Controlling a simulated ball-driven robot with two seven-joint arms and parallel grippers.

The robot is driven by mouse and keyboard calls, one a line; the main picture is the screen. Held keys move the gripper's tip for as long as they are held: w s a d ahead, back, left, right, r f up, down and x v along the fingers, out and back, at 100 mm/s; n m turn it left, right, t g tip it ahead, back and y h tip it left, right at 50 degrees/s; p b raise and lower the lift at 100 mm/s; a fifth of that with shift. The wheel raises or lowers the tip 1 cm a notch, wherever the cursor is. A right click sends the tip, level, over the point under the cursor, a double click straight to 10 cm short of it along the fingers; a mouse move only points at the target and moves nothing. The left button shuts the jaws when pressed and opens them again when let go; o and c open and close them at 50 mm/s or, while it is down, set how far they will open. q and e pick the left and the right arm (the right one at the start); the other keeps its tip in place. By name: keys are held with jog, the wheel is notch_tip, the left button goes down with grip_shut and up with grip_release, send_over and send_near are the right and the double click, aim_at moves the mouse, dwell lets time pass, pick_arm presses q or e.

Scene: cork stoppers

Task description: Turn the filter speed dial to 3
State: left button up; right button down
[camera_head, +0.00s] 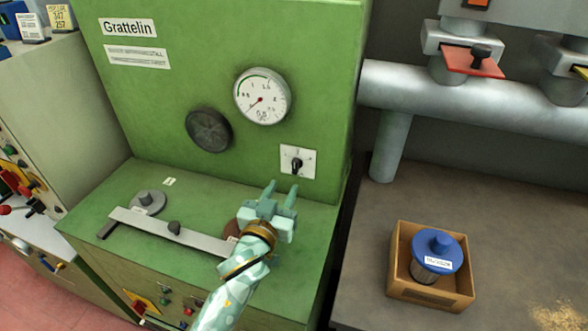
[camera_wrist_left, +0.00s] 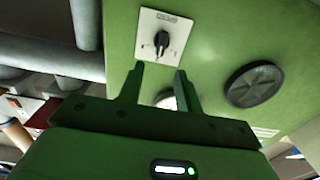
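A black rotary dial (camera_head: 297,163) sits on a white square plate on the green machine's upright panel. It also shows in the left wrist view (camera_wrist_left: 162,43), just beyond the fingertips; its label and marks are too small to read. I cannot tell which number it points to. My left gripper (camera_head: 282,190) is open and empty, just below and slightly left of the dial in the head view. Its two fingers show apart in the left wrist view (camera_wrist_left: 160,78), pointing toward the plate and not visibly touching the dial. My right gripper is not in view.
A round gauge (camera_head: 262,97) and a black disc (camera_head: 209,130) are on the same panel. A ledge with a metal bar (camera_head: 172,231) lies below. At right, a cardboard box (camera_head: 398,264) holds a blue-capped filter (camera_head: 437,251) on a brown surface; pipes run behind.

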aim_at(294, 166)
pick_arm(q)
jog(key=b+x, duration=0.1)
jog(key=x, duration=0.3)
jog(key=b+x, duration=0.1)
jog(key=x, duration=0.3)
jog(key=shift+w+f, duration=0.15)
jog(key=shift+f, duration=0.1)
jog(key=shift+w+d+r+b, duration=0.1)
jog(key=shift+w+b, duration=0.2)
jog(key=shift+w, duration=0.05)
jog(key=c, duration=0.7)
